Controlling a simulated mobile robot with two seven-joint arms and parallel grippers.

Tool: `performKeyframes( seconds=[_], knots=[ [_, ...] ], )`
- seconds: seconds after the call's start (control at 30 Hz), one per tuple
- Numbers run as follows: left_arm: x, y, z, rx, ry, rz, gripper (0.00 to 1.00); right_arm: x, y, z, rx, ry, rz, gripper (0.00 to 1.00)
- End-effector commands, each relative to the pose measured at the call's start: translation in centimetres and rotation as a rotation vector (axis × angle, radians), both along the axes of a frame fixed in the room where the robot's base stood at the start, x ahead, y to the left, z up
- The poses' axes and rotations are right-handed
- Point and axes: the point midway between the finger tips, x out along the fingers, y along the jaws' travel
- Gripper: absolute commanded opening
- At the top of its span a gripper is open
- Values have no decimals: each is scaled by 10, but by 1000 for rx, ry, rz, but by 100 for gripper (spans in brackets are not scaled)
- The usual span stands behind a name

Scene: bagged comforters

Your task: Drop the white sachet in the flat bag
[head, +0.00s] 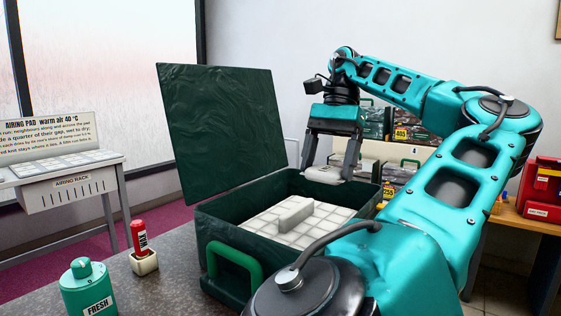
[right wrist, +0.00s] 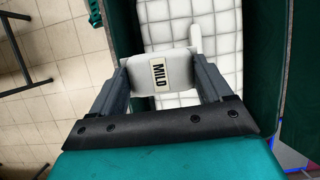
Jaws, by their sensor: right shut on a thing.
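My right gripper (head: 330,172) is shut on the white sachet (head: 324,175), over the right part of the green flat bag (head: 232,224). In the right wrist view the sachet (right wrist: 160,72) sits between the two fingers of my right gripper (right wrist: 158,80) and carries a label reading MILD. The bag is open, with its dark green lid raised at the back left. Inside it lies a white quilted comforter (head: 262,232) with a light grey bar (head: 295,214) on top. The sachet appears above the bag's side wall; the exact height is hard to tell. My left gripper is not in view.
A green FRESH bottle (head: 88,290) and a red marker-like item (head: 140,236) in a small holder stand on the grey table left of the bag. An airing rack (head: 70,190) stands at the left. Shelves with bagged items (head: 404,125) and red boxes (head: 541,190) are behind and right.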

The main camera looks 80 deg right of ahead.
Motion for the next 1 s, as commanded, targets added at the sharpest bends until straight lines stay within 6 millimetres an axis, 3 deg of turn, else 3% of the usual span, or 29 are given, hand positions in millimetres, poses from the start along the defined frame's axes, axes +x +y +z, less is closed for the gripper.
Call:
performKeyframes(
  seconds=[0.23, 1.0],
  knots=[
    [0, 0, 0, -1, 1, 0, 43, 0, 0, 0, 0, 0, 0, 49],
    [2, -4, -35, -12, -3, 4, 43, 0, 0, -41, 0, 0, 0, 49]
  ],
)
